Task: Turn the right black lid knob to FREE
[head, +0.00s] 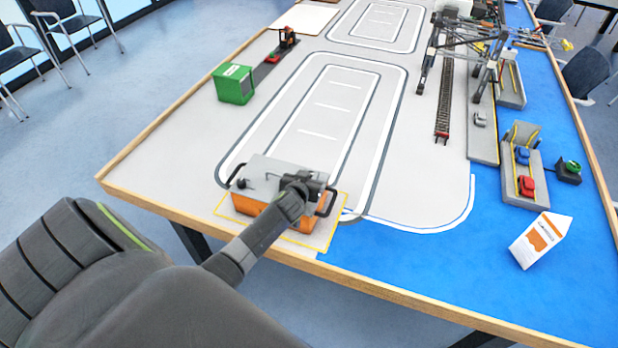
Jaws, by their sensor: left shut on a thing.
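A box (250,207) with an orange body and a grey lid (268,168) stands at the near left edge of the table, inside a yellow outline. It has a black handle at each end. The left black lid knob (241,184) shows on the lid's left part. My left gripper (303,186) is over the lid's right part, shut on the right black lid knob. The gripper hides this knob, so its setting cannot be read. My right gripper is out of view.
A green container (233,84) stands farther back on the left. A gantry crane (462,50) stands over rails at the back right. The grey track area behind the box is clear.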

